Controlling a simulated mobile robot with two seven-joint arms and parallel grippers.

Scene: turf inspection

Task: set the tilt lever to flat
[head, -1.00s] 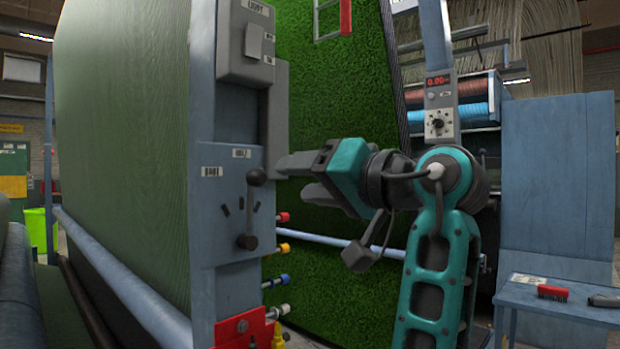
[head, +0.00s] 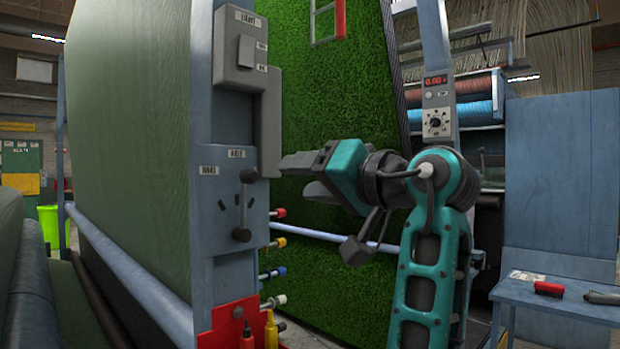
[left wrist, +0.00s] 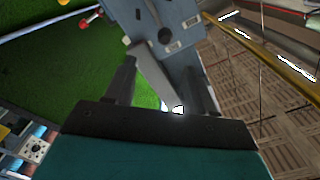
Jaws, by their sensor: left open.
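My left gripper (head: 294,176) is open and empty, just right of the plate and apart from the knob. In the left wrist view its two fingers (left wrist: 158,85) point toward the plate, where a dark round knob (left wrist: 165,36) shows. My right gripper is out of view.
A grey switch box (head: 240,50) hangs above the lever, its grey side housing (head: 270,120) beside my fingertips. Coloured pegs (head: 279,213) stick out below right. A red holder (head: 222,330) with tools is at the post's foot. Green turf (head: 330,100) hangs behind.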

